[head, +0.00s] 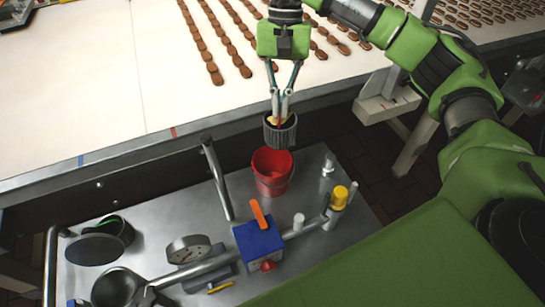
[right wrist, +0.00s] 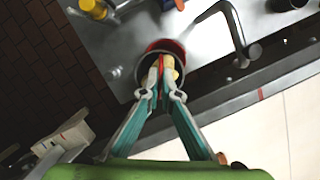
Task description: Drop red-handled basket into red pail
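The red pail (head: 272,182) stands upright on the metal cart top, and its red rim also shows in the right wrist view (right wrist: 166,45). The dark grey ribbed basket (head: 280,136) hangs from my right gripper (head: 280,103), above and slightly right of the pail in the head view. The gripper's fingers are closed together on the basket's thin red handle. Pale yellowish pieces show inside the basket. In the right wrist view the basket (right wrist: 146,74) overlaps the pail and hides most of it. My left gripper is not in view.
The metal cart top (head: 150,215) also holds a blue box (head: 258,240) with an orange handle, a gauge (head: 188,249), a yellow-capped item (head: 339,196) and dark pots. A bent metal bar (head: 217,178) rises left of the pail. Behind runs a white conveyor (head: 80,100) with rows of brown biscuits.

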